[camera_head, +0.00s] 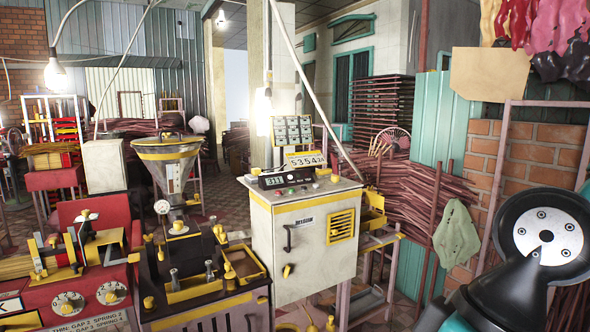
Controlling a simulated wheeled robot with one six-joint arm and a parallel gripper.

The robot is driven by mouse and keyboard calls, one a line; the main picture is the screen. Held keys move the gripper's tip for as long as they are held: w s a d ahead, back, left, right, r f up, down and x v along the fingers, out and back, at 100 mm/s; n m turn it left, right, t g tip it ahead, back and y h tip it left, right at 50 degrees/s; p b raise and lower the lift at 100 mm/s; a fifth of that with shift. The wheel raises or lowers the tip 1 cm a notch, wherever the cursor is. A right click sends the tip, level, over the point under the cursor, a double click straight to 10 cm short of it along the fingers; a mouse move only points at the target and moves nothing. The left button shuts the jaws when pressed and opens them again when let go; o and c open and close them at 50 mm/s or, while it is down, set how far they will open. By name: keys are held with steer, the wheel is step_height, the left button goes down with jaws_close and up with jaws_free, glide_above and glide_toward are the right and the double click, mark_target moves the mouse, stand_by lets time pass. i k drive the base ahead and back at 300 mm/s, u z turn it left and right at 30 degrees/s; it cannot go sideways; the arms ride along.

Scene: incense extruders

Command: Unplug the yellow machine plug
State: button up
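I cannot make out a yellow machine plug for certain. A cream control cabinet (303,248) with yellow trim stands in the middle of the view. Its front carries a dark handle, a yellow vent grille (341,226) and a small yellow knob-like part (287,271). To its left is a dark machine with yellow edges (205,302) and a metal hopper (168,167) above it. Teal and black parts of my arm fill the lower right corner. My gripper is not in view.
A red machine (68,300) with dials stands at the lower left. Bundles of reddish sticks (415,195) lean behind the cabinet. A brick wall (520,160) and a hanging green cloth (457,238) are at the right. Tiled floor (222,180) is open toward the back.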

mark_target(256, 171)
steer(key=z, duration=0.55)
steer(key=i, duration=1.75)
steer(key=u, duration=0.95)
steer(key=i, duration=0.7)
steer(key=u, duration=0.85)
steer(key=i, duration=0.6)
